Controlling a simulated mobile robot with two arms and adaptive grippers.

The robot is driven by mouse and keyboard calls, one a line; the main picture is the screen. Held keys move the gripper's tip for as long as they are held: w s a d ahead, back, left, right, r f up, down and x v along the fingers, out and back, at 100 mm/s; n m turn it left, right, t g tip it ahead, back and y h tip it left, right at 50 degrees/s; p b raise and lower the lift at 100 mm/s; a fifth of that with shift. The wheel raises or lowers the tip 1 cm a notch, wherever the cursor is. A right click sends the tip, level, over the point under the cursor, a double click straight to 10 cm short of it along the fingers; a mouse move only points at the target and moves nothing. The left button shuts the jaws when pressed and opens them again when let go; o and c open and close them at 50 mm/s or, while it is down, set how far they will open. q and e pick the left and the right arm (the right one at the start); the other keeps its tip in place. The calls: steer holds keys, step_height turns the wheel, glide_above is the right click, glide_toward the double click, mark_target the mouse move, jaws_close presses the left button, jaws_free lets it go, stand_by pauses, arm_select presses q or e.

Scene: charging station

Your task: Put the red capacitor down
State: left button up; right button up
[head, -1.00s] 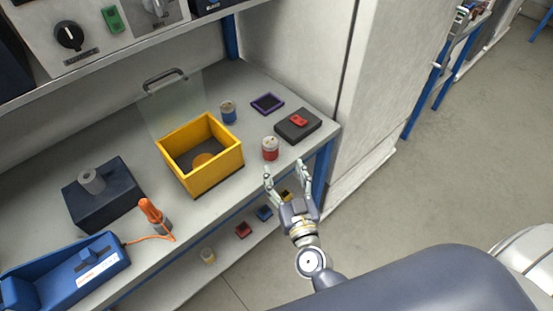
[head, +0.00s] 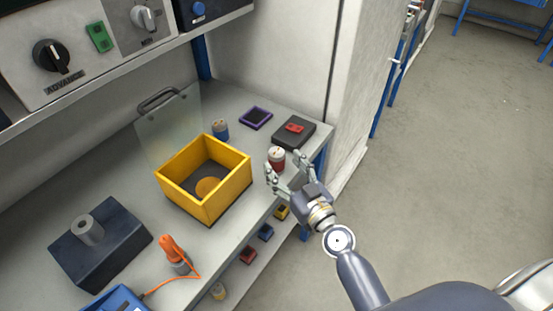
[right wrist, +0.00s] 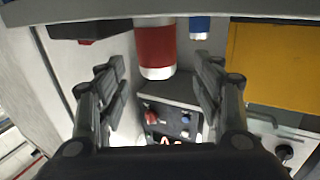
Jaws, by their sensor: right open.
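The red capacitor (head: 276,160), a red can with a pale top, stands upright on the bench near its front edge. In the right wrist view it (right wrist: 155,48) shows upside down, ahead of and between my fingers. My right gripper (head: 285,166) is open at the bench edge, its fingertips close to the can's near side. I see gaps on both sides between the fingers and the can in the wrist view (right wrist: 161,64). My left gripper is not in view.
A yellow open box (head: 232,190) with a clear raised lid (head: 172,125) stands left of the capacitor. A blue can (head: 220,130), a purple-rimmed tray (head: 256,118) and a dark block (head: 310,138) with a red piece (head: 294,128) are behind it. A lower shelf holds small coloured bins.

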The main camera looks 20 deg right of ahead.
mark_target(281, 160)
steer(key=shift+w+a+r, duration=0.1)
steer(key=shift+w+r, duration=0.05)
steer(key=shift+w, duration=0.75)
steer(key=shift+w+a+p, duration=0.15)
steer(key=shift+w+p, duration=0.35)
steer(key=shift+w, duration=0.7)
steer(key=shift+w+a, duration=0.1)
steer(key=shift+w, duration=0.3)
steer(key=shift+w+f, duration=0.15)
steer(key=shift+f, duration=0.05)
steer(key=shift+c, duration=1.1)
steer(key=c, duration=0.9)
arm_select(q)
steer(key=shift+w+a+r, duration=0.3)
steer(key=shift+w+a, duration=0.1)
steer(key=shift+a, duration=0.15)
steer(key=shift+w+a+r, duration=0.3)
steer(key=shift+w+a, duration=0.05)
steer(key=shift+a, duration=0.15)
arm_select(e)
steer(key=shift+c, duration=0.9)
steer(key=shift+r, duration=0.15)
